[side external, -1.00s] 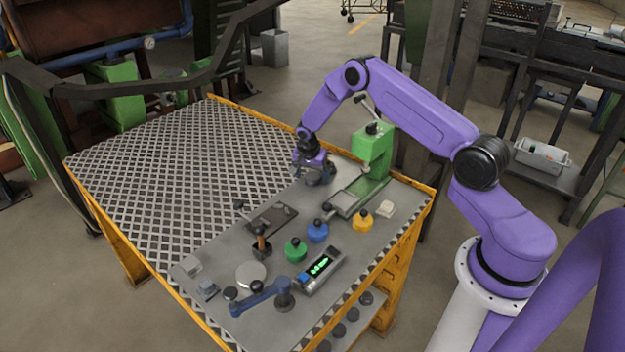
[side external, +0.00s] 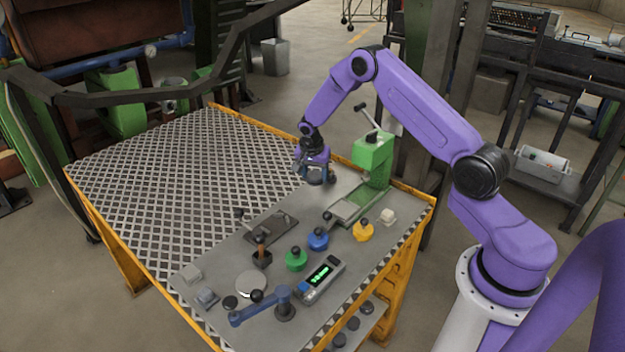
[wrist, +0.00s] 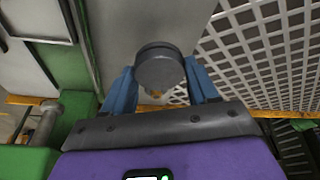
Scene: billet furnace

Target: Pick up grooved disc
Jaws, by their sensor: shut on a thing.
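The grooved disc (wrist: 159,68) is a dark grey round piece with a groove around its side, held between the two blue fingers of my gripper (wrist: 160,88) in the wrist view. My gripper is shut on it. In the side view my gripper (side external: 315,177) is over the far part of the bench's plain plate, left of the green press. The disc is too small and dark there to make out clearly. It looks to be above the plate, but the height is hard to judge.
The green press (side external: 373,158) stands close to the right of my gripper. Green (side external: 296,259), blue (side external: 318,238) and yellow (side external: 362,230) knobbed weights, a display box (side external: 322,279) and a blue lever (side external: 262,305) occupy the near plate. The perforated plate (side external: 180,170) at left is clear.

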